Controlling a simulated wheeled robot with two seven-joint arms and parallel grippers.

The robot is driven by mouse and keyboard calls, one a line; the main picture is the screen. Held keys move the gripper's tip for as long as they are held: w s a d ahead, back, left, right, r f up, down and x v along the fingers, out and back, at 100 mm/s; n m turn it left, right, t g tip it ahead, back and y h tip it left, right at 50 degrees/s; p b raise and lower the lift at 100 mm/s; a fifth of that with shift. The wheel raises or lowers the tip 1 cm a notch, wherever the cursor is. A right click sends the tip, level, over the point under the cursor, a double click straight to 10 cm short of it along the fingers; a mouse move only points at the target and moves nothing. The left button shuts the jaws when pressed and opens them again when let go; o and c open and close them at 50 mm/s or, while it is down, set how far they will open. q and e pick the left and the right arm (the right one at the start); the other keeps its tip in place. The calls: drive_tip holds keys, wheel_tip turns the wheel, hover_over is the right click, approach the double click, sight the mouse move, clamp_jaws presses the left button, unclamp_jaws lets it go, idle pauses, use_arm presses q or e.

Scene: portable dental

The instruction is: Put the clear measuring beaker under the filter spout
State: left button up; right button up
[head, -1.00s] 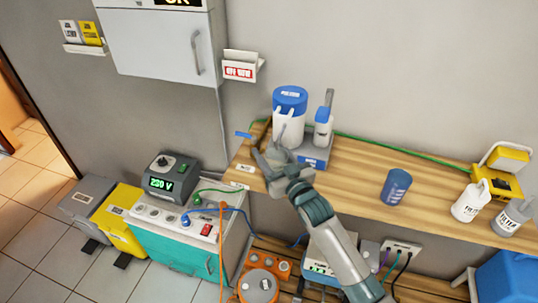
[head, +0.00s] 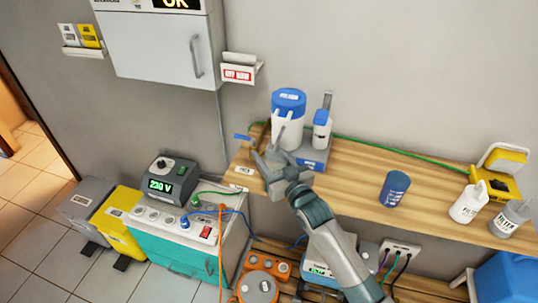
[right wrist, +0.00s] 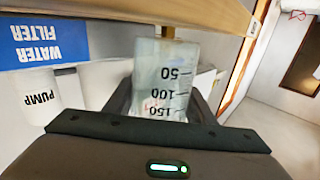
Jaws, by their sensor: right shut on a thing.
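The clear measuring beaker (right wrist: 165,82), with dark 50, 100 and 150 marks, is between the fingers of my right gripper in the right wrist view. My right gripper (head: 267,158) is shut on it, at the front left of the water filter. The filter (head: 288,128) is a white container with a blue lid on the wooden shelf; its blue label (right wrist: 45,42) shows upside down in the right wrist view, as do the beaker's marks. The beaker is not clear in the head view, behind my gripper. I cannot make out the spout. My left gripper is not in view.
A blue cup (head: 394,188) stands farther right on the shelf (head: 355,170), with bare wood between. White and grey bottles stand at the right end. A green cable runs along the back.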

drive_tip(key=shift+f+b, duration=0.3)
drive_tip(key=shift+f, duration=0.25)
drive_tip(key=o, duration=1.1)
drive_tip(key=shift+r, duration=0.1)
